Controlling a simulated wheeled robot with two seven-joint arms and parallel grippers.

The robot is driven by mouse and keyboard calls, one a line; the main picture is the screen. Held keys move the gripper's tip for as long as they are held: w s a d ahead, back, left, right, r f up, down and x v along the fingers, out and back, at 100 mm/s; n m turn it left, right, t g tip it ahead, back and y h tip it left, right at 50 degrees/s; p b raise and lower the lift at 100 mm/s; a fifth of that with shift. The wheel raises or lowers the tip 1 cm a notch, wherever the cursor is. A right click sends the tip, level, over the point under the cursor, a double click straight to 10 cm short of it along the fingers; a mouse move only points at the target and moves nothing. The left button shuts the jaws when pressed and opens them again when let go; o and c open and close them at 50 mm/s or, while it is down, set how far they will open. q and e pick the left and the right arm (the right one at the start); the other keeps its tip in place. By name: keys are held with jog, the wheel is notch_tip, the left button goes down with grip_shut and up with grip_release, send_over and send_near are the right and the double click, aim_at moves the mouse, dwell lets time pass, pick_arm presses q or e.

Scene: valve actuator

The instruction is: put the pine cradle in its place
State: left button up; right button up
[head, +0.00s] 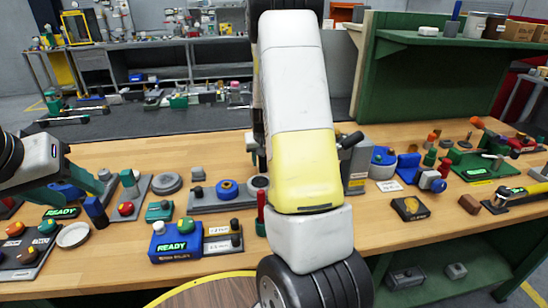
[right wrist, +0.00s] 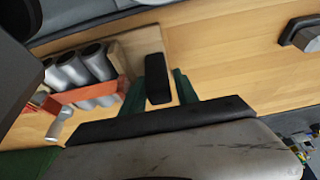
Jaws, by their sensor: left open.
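I cannot identify the pine cradle with certainty. In the right wrist view a pale wooden piece (right wrist: 128,52) stands beside several silver cylinders (right wrist: 95,62) and a red-orange strip; it may be the cradle. My right gripper (right wrist: 160,88) shows two green fingers, apart, with a black block (right wrist: 157,75) between them; I cannot tell whether they grip it. In the head view my right arm hides that gripper and the bench middle. My left gripper (head: 92,184) is open at the left, above the bench, near small parts and a blue block.
The wooden bench (head: 400,235) carries a blue READY box (head: 175,241), a plate with red and green knobs, several round parts and a green tray (head: 480,165) at right. A green shelf (head: 430,70) rises behind. Bare wood shows at the front right.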

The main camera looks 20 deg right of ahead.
jog(key=shift+f, duration=0.1)
grip_shut()
jog(key=shift+w, duration=0.1)
dwell(1.3)
